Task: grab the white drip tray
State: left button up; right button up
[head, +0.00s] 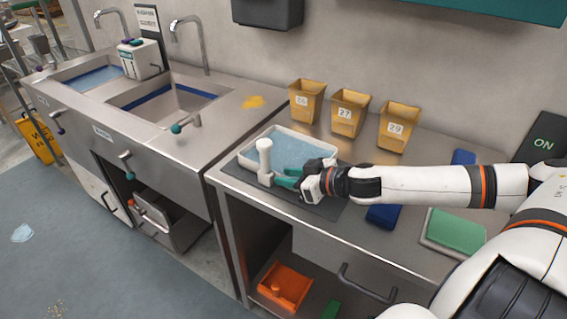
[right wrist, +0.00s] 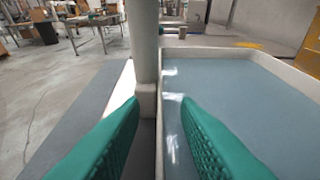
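The white drip tray (head: 303,138) sits on a dark mat on the steel counter. It has a low pale rim and a blue-grey inside, and its rim also shows in the right wrist view (right wrist: 240,54). A white upright post (head: 264,158) stands at the tray's near left side; in the right wrist view the post (right wrist: 145,45) rises just beyond my fingertips. My right gripper (head: 284,179) is at the tray's near side. In the right wrist view its teal fingers (right wrist: 161,102) are apart, with the tray's near wall running between them. My left gripper is not in view.
Three yellow cups (head: 347,113) stand along the wall behind the tray. A blue block (head: 383,216) and a green pad (head: 456,231) lie to the right, under and near my arm. A double sink (head: 170,100) is at left. An orange bin (head: 283,287) sits on the shelf below.

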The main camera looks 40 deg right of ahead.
jog(key=shift+w, duration=0.1)
grip_shut()
dwell(0.4)
